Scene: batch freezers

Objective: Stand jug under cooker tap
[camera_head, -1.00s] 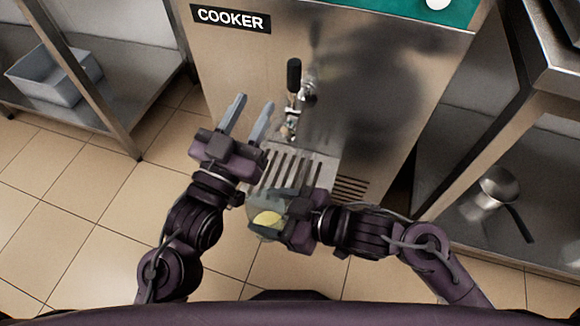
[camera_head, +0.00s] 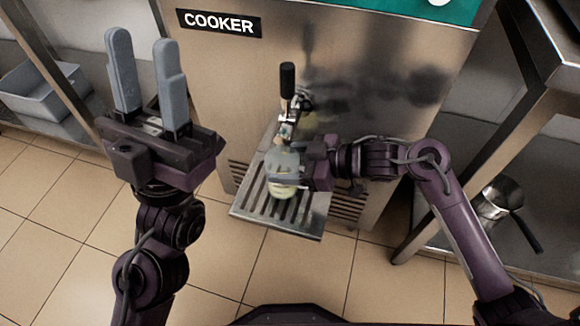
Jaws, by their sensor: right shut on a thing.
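The cooker (camera_head: 240,85) is a steel cabinet with a black COOKER label. Its tap (camera_head: 288,103) has a black upright handle and stands above a slotted drip tray (camera_head: 247,208). My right gripper (camera_head: 285,178) is shut on a pale, clear jug (camera_head: 284,188) with yellowish contents. The jug is over the drip tray, just below and in front of the tap. Whether its base touches the slats I cannot tell. The gripper partly covers it. My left gripper (camera_head: 147,85) is open and empty, raised to the left of the cooker.
A steel shelf with a grey bin (camera_head: 40,90) stands at the left. At the right, a steel table's lower shelf holds a steel pot (camera_head: 497,200) with a dark handle. Tiled floor is clear in front of the cooker.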

